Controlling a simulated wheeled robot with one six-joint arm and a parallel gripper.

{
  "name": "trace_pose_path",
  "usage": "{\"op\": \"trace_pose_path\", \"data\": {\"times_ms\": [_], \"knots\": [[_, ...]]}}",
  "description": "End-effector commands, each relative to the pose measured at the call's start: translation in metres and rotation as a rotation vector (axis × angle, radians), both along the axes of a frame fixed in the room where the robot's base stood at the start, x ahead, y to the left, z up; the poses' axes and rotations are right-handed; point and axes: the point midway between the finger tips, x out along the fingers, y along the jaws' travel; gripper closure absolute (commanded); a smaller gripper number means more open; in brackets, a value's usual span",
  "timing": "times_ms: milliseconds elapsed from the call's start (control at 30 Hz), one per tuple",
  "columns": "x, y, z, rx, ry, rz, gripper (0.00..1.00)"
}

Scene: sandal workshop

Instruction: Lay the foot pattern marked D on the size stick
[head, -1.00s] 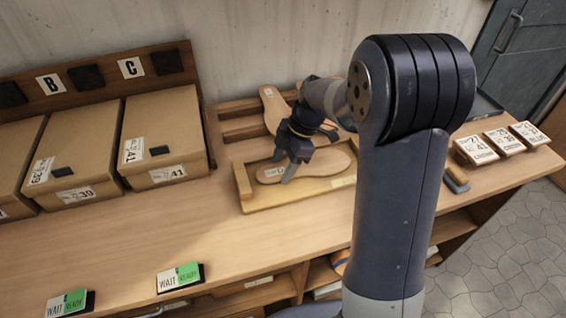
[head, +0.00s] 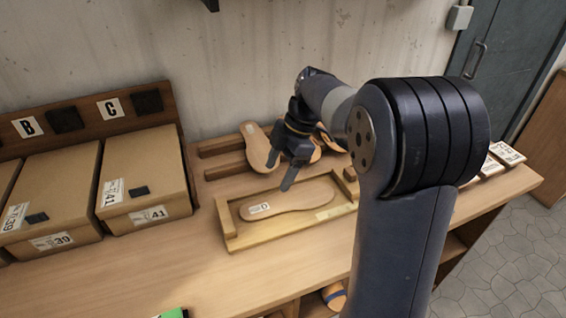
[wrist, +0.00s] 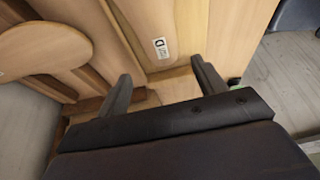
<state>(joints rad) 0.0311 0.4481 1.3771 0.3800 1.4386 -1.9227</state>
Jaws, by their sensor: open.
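The foot pattern marked D (head: 300,203) lies flat on the wooden size stick (head: 270,233), its labelled end toward the left end block. Whether it touches that block I cannot tell. My gripper (head: 282,168) is open and empty, above and behind the labelled end. In the wrist view, the pattern's D label (wrist: 160,48) shows just beyond and between the open fingers of my gripper (wrist: 163,85). The pattern's far end is cut off there.
Another foot pattern (head: 258,150) lies on the slatted rack (head: 222,148) behind the size stick, with an orange-tan item (head: 317,152) partly hidden by my arm. Cardboard boxes (head: 145,180) stand at left. Numbered blocks (head: 507,153) sit at right.

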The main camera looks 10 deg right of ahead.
Motion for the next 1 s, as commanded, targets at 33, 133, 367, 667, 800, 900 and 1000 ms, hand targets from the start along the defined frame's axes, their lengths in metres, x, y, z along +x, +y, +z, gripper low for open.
{"op": "trace_pose_path", "data": {"times_ms": [33,133,367,667,800,900,1000], "knots": [[0.001,-0.003,0.007,-0.001,-0.002,-0.002,0.34],[0.002,-0.007,0.017,0.000,0.000,-0.001,0.34],[0.002,-0.009,0.024,0.000,0.001,-0.001,0.34],[0.002,-0.008,0.021,0.001,0.002,-0.001,0.34],[0.000,-0.003,0.007,0.001,0.004,0.000,0.34],[-0.002,0.004,-0.008,0.001,0.005,0.002,0.34],[-0.004,0.012,-0.027,0.001,0.007,0.002,0.34]]}}
